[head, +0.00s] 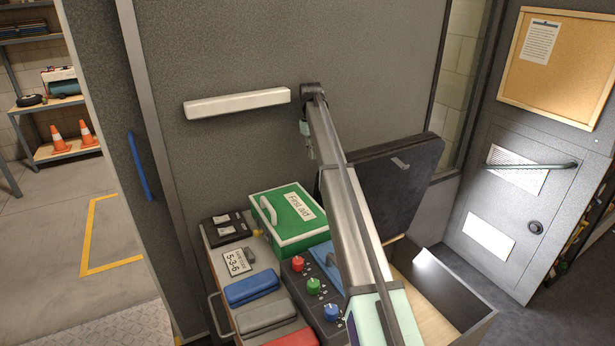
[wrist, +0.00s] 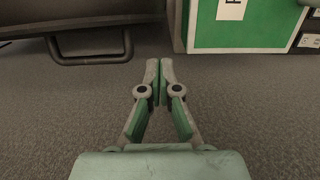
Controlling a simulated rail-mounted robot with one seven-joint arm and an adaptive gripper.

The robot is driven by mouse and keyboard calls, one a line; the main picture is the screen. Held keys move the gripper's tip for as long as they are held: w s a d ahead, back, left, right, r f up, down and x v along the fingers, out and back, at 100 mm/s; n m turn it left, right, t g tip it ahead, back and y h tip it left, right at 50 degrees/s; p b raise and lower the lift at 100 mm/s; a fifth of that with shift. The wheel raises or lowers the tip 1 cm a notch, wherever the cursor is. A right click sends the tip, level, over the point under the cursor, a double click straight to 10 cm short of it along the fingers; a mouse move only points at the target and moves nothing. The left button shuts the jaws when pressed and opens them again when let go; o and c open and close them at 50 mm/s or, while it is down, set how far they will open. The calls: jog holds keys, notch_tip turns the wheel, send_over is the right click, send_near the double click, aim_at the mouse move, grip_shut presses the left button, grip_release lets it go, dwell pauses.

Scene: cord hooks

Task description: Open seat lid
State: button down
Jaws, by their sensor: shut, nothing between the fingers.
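The seat lid (head: 400,180) is a dark, thick panel in the head view, standing raised and tilted at the back of the seat box (head: 475,318). The box is open at the top and shows its pale floor and dark inner wall. A small grey tab shows on the lid. My gripper (wrist: 158,82) is shut and empty in the wrist view, with its fingertips together. It is apart from the lid, over by the grey wall panel. In the head view my arm covers the lid's left part and much of the gripper.
A green first aid box (head: 290,218) stands left of my arm and shows in the wrist view (wrist: 240,35). Near it are coloured knobs (head: 314,286) and blue, grey and red pouches. A pale bar (head: 237,102) is on the wall. A dark looped bar (wrist: 90,58) is at upper left.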

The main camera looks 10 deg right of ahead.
notch_tip(320, 180, down, 10)
jog(key=p, duration=0.2)
jog(key=shift+s+d+p, duration=0.2)
jog(key=shift+s+p, duration=0.1)
jog(key=shift+s, duration=0.05)
jog(key=shift+r, duration=0.1)
